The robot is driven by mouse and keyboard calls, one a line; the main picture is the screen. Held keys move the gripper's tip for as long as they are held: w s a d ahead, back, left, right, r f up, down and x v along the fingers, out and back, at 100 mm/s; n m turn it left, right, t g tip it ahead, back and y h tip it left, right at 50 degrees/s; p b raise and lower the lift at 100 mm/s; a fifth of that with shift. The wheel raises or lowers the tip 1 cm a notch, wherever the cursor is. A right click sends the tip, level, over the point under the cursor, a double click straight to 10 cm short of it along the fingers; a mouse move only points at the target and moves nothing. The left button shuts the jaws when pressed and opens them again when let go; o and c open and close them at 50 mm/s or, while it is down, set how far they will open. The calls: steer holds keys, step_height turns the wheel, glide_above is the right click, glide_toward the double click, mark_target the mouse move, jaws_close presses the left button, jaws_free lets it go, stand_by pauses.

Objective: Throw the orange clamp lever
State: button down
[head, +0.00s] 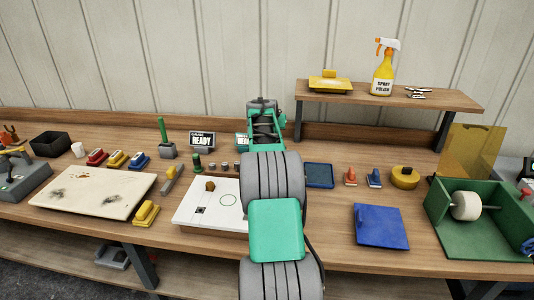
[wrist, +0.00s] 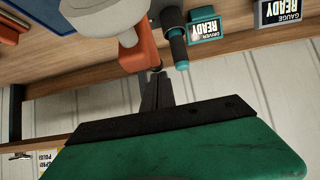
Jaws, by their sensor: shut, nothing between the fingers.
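An orange part (wrist: 141,55), which looks like the clamp lever, stands just ahead of my fingertips in the wrist view, beside a pale rounded body (wrist: 95,20). My gripper (wrist: 157,73) is shut and empty, its dark fingers pointing at the lower end of the orange part. I cannot tell whether they touch it. In the head view my own arm covers this spot, so the orange part and my fingertips are hidden there.
A teal-handled driver (wrist: 177,47) stands close beside the orange part, with a driver sign (wrist: 205,25) behind it. A gauge sign (head: 202,139) stands further left. A white board (head: 205,213), blue tray (head: 319,176) and green box (head: 480,240) sit on the bench.

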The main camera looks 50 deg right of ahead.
stand_by(0.3)
steer(key=s+a+r, duration=0.2)
steer(key=a+r, duration=0.1)
steer(key=r, duration=1)
steer(key=shift+r, duration=0.25)
steer(key=s+a+f+n+y, duration=0.1)
steer(key=a+f+n+y, duration=0.15)
steer(key=a, duration=1.25)
steer(key=s+a+f+n+y, duration=0.2)
steer(key=a+n, duration=0.1)
steer(key=a, duration=1.2)
steer(key=s+a+f+n+g+y, duration=0.1)
steer(key=s+a+f+n+y, duration=0.1)
steer(key=s+a+f, duration=0.5)
steer(key=s+a+f+n+g+y, duration=0.1)
steer(key=s+a+f+n+y, duration=0.1)
steer(key=s+a+f, duration=0.6)
steer(key=s+a+n, duration=0.1)
steer(key=s+a, duration=0.5)
steer(key=a, duration=0.1)
steer(key=shift+a+f, duration=0.15)
